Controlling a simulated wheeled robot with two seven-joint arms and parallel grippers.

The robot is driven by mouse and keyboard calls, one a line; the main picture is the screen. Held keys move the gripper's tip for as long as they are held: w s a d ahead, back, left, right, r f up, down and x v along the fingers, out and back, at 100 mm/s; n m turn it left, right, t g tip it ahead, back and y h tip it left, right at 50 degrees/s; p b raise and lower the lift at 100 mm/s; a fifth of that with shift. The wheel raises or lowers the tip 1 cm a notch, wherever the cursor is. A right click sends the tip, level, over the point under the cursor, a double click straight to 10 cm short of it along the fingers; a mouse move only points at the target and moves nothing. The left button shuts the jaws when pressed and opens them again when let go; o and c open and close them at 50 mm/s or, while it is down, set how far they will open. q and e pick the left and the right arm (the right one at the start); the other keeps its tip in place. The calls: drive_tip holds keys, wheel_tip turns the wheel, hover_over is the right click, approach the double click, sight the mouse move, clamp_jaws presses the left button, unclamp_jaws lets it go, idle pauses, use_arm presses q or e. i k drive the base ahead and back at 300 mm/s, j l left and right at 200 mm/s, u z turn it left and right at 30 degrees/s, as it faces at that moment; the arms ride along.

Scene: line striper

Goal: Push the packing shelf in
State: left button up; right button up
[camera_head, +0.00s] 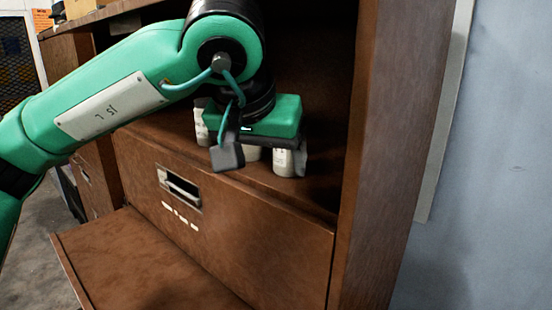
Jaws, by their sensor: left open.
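The packing shelf (150,265) is a flat brown board that sticks out of the brown wooden cabinet at lower left, below a drawer front (230,225). Its near right part runs out of the picture. My left gripper (264,157) is well above the shelf, at the open compartment over the drawer, with its dark fingers apart and pointing down. It is not touching the shelf. My right gripper is not in view.
White containers (285,163) stand in the compartment close behind and beside my left gripper. The drawer has a metal handle (180,188). The cabinet's right side panel (385,150) stands near a grey wall (500,150). Floor (35,250) shows at left.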

sight(119, 260)
drive_tip(key=k+j, duration=1.2)
drive_tip(key=j, duration=0.1)
